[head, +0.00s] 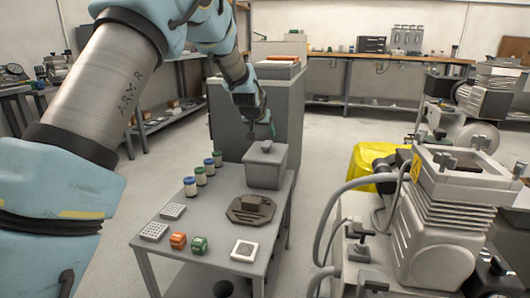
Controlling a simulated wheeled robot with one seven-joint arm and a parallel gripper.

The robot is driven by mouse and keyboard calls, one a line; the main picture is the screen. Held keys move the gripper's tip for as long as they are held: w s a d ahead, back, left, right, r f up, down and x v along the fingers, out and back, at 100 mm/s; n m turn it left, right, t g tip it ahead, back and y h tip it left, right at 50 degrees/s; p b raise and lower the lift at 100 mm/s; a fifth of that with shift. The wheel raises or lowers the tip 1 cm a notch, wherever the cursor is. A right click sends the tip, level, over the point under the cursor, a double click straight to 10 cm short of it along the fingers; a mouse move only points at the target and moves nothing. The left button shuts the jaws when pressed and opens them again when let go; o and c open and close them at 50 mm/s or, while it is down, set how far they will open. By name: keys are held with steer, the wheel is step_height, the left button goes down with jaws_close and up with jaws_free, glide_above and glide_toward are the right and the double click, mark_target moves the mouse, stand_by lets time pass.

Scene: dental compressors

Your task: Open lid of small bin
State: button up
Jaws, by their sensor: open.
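The small bin (264,171) is a grey box at the far right of the grey table. Its lid (266,152) is grey with a small raised handle on top and looks closed. My gripper (262,132) is open, just above and at the far side of the lid. It is small and dark in this view, and I cannot tell whether a fingertip touches the lid handle.
On the table (215,227) stand several capped jars (200,176), grey racks (154,231), an orange part (178,240), a green part (200,245), a white square piece (244,250) and a dark octagonal block (250,208). A large compressor (440,225) stands close on the right. A grey cabinet (228,120) is behind.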

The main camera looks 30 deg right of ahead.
mark_target(267, 143)
steer(key=b+x, duration=0.1)
steer(key=x, duration=0.9)
steer(key=shift+f, duration=0.15)
jaws_close()
stand_by(1.1)
